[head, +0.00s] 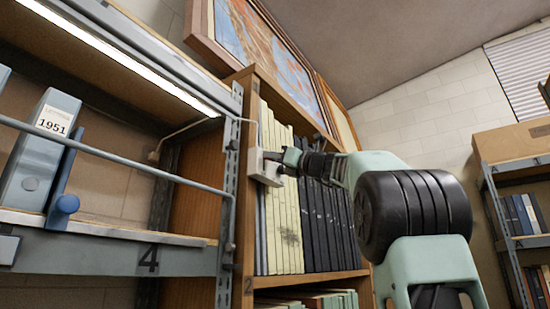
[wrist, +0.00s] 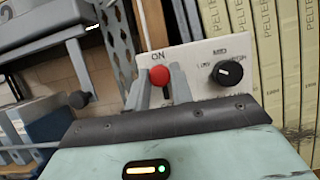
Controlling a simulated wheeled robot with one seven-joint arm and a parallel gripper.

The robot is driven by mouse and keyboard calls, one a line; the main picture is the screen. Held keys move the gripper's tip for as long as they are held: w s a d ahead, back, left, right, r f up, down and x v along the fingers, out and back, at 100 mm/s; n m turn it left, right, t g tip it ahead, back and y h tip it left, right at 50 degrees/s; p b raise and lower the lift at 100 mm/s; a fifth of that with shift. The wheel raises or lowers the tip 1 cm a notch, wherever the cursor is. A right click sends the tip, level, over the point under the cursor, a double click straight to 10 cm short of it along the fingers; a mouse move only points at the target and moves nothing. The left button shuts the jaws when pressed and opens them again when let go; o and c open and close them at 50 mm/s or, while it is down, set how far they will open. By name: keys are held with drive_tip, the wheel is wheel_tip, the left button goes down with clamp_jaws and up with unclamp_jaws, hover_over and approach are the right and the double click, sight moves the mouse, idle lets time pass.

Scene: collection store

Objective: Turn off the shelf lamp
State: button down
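The shelf lamp (head: 130,60) is a long strip under the upper shelf at left in the head view, and it glows white. A cable runs near its right end towards a pale switch box (head: 254,166) on the bookcase upright. In the wrist view the switch panel (wrist: 205,55) carries a red-tipped lever (wrist: 160,75), just below the word ON. To its right is a black dial (wrist: 228,73) with LOW, MID and HIGH marks. My gripper (wrist: 164,86) is at the panel, its fingers apart on either side of the lever; contact is unclear. It also shows in the head view (head: 272,165).
A metal rail (head: 130,155) crosses the left shelf in front of a binder marked 1951 (head: 40,150). Upright books (head: 280,225) fill the bookcase close beside the switch. Another shelf unit (head: 510,190) stands at right.

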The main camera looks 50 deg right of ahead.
drive_tip(key=shift+f+b, duration=1.55)
drive_tip(key=shift+f, duration=0.2)
drive_tip(key=c, duration=1.2)
unclamp_jaws()
drive_tip(key=shift+c, duration=0.2)
drive_tip(key=shift+r, duration=0.1)
drive_tip(key=b+v, duration=0.8)
drive_tip(key=v, duration=0.9)
drive_tip(key=shift+s, duration=0.2)
